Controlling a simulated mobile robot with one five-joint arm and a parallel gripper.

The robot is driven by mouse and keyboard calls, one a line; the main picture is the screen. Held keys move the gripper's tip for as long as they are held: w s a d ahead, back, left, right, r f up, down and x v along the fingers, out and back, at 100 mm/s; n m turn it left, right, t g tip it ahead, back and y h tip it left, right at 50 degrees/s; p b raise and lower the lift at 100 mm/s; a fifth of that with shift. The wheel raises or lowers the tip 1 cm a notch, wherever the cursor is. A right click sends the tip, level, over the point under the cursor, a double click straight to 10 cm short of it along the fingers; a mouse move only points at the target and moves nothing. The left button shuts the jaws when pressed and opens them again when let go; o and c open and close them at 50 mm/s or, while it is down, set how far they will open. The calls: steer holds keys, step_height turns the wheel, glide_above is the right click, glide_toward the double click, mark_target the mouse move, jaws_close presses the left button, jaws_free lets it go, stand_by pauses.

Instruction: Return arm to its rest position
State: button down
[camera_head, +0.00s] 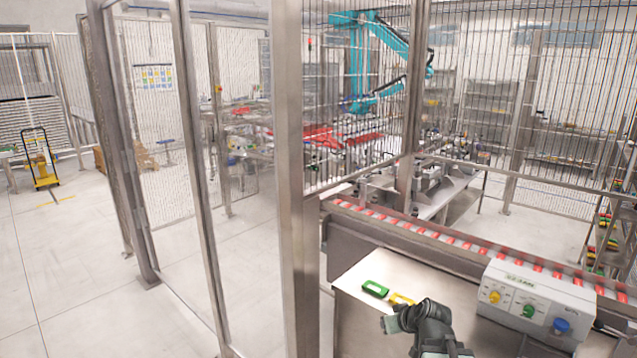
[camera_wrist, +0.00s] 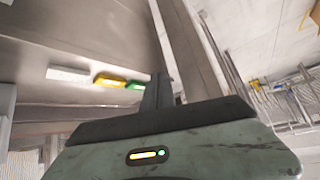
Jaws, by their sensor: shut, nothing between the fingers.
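My arm rises from the lower edge of the head view, and my gripper (camera_head: 388,324) is at its left end, in front of the metal table (camera_head: 360,315). In the wrist view my gripper (camera_wrist: 162,90) shows as dark fingers close together, shut with nothing between them. A green block (camera_head: 375,289) and a yellow block (camera_head: 402,299) lie on the table top, apart from my gripper. The wrist view shows the yellow block (camera_wrist: 109,80), the green block (camera_wrist: 134,86) and a white block (camera_wrist: 68,74) in a row. My arm partly hides the table in the head view.
A control box (camera_head: 535,305) with yellow, green and blue buttons stands right of my arm. A conveyor (camera_head: 440,240) with red rollers runs behind the table. A metal fence post (camera_head: 297,200) stands left of it. Open floor (camera_head: 80,270) lies at the left.

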steer(key=s+a+f+n+g, duration=0.1)
steer(key=s+a+f+g, duration=0.3)
steer(key=a, duration=0.5)
steer(key=s+d+f+m+g+h, duration=0.1)
steer(key=s+g, duration=0.1)
steer(key=s, duration=0.3)
steer(key=s+d+f+m+g+h, duration=0.1)
steer(key=s+d+f+m+g, duration=0.1)
steer(key=s, duration=0.3)
steer(key=shift+s+d+m+h, duration=0.3)
steer(key=shift+s, duration=0.1)
steer(key=shift+d, duration=0.1)
